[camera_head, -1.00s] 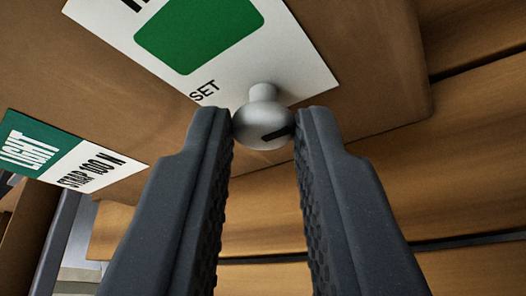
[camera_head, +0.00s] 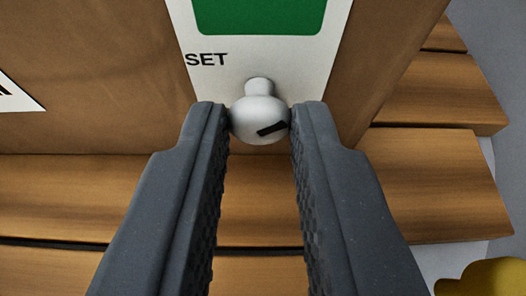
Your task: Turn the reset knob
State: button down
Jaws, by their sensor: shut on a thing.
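The reset knob (camera_head: 259,117) is a pale grey round knob with a short black mark on its face. It sits on a short neck on a white label panel (camera_head: 288,75) with the letters "SET" and a green block above it. My gripper (camera_head: 259,118) is shut on the knob, with one dark ridged finger on each side of it. The black mark slants up to the right, low on the knob's face. The fingertips hide the knob's left and right edges.
The panel is on a brown box (camera_head: 110,60). Another white label (camera_head: 15,98) shows at the left edge. Wooden slats (camera_head: 90,200) lie below and to the right. A yellow thing (camera_head: 490,278) is partly in view at the lower right, by a grey floor.

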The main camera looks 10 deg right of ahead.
jog(key=n+h+p, duration=0.1)
jog(key=n+p, duration=0.1)
jog(key=p, duration=0.3)
jog(key=n+h+p, duration=0.1)
jog(key=n+p, duration=0.1)
jog(key=p, duration=0.3)
jog(key=shift+w+a+r+h, duration=0.1)
jog(key=shift+a+r+h, duration=0.1)
jog(key=shift+a+h, duration=0.15)
jog(key=n+h+p, duration=0.1)
jog(key=p, duration=0.2)
jog(key=shift+a+f+n, duration=0.1)
jog(key=shift+f+n, duration=0.05)
jog(key=shift+n, duration=0.15)
jog(key=p, duration=0.1)
jog(key=n+h+p, duration=0.1)
jog(key=p, duration=0.1)
jog(key=shift+f+n, duration=0.2)
jog(key=shift+n, duration=0.1)
jog(key=shift+f+n+h, duration=0.15)
jog(key=shift+n+h, duration=0.1)
jog(key=shift+n, duration=0.05)
jog(key=c, duration=1.3)
grip_release()
